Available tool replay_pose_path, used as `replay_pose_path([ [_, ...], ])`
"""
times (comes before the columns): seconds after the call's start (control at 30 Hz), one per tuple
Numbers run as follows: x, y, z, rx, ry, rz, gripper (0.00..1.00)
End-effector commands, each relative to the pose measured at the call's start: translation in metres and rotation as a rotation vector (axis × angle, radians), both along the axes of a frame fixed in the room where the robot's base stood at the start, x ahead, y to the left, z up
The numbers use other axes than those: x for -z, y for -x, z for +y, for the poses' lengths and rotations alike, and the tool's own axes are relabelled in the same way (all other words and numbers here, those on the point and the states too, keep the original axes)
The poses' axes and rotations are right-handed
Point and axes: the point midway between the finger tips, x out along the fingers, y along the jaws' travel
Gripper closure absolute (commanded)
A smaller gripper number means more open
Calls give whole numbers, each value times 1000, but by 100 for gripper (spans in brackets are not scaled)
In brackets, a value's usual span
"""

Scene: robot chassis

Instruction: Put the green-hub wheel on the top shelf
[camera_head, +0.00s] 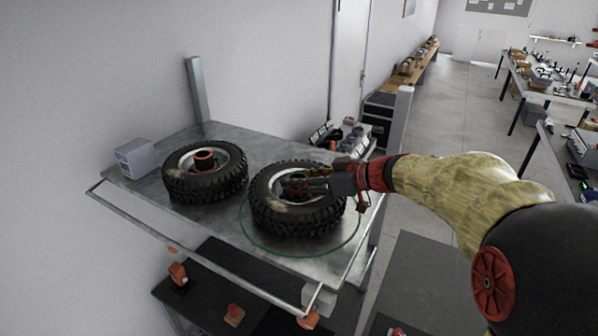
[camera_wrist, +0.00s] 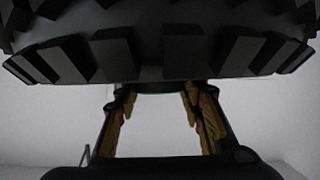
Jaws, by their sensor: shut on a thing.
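The right wheel (camera_head: 268,207), a black knobby tyre with a pale rim, is at the right part of the top shelf (camera_head: 215,222), inside a green ring drawn there. I cannot tell whether it rests on the shelf or hangs just above it. My gripper (camera_head: 300,187) reaches in from the right and is shut at this wheel's hub. The hub is mostly hidden by the fingers; a small greenish bit shows beside them. In the wrist view the tyre tread (camera_wrist: 165,52) fills the top, with my gripper's fingers (camera_wrist: 158,100) below it.
Another wheel (camera_head: 180,184) with an orange-red hub lies to the left on the same shelf, close beside. A grey box (camera_head: 136,158) stands at the far left corner. Small parts in bins (camera_head: 345,133) sit at the back right. A lower dark shelf (camera_head: 215,275) holds orange items.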

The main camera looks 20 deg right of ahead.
Motion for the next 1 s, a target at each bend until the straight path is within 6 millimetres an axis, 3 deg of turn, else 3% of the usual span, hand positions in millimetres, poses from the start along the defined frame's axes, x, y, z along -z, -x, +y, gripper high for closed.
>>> replay_pose_path([
  [0.47, 1, -1, 0, 0, 0, -10, 100],
  [0.5, 6, 0, 0, 1, 0, -2, 60],
  [0.8, 6, 0, 0, 1, 0, -2, 43],
  [1.0, 6, 0, 0, 1, 0, -2, 43],
])
